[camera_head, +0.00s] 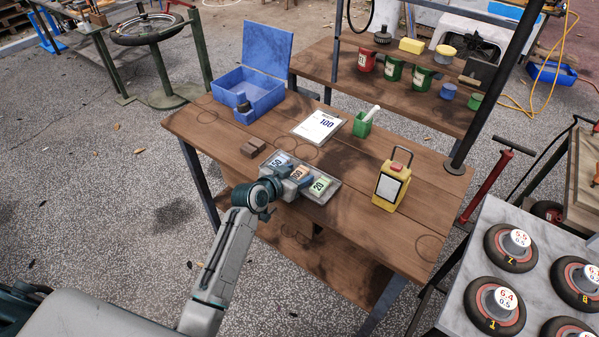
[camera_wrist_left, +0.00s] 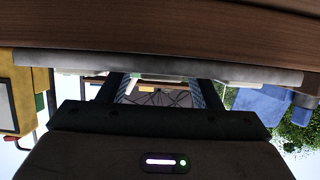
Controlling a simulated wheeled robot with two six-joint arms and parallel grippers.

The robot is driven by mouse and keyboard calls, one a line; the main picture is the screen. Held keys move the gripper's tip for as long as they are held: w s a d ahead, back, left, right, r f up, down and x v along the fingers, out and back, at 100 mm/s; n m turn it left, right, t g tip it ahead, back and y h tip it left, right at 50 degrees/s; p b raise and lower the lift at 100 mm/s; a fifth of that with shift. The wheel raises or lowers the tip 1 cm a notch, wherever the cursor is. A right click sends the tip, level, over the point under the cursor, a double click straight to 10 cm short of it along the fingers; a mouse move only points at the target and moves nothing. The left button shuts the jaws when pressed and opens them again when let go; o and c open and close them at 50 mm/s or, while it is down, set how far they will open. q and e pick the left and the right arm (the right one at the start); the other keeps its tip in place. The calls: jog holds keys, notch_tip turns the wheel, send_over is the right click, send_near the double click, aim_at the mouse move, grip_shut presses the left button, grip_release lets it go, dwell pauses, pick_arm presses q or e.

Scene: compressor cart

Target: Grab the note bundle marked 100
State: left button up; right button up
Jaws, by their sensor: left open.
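Three note bundles lie in a shallow clear tray (camera_head: 325,197) near the front edge of the workbench: a blue-grey one marked 50 (camera_head: 278,161), an orange one in the middle (camera_head: 299,173) whose print is partly hidden, and a green one marked 20 (camera_head: 320,185). My left gripper (camera_head: 297,184) is open, low at the tray's near edge, in front of the middle bundle. The wrist view looks inverted; the two fingers (camera_wrist_left: 160,92) stand apart close to the grey tray edge (camera_wrist_left: 250,75). I cannot tell whether a bundle is between them. My right gripper is not in view.
A white sign reading 100 (camera_head: 318,125) lies behind the tray. The bench's right front is clear.

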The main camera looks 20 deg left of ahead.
pick_arm(q)
jog(key=c, duration=1)
jog(key=shift+c, duration=0.2)
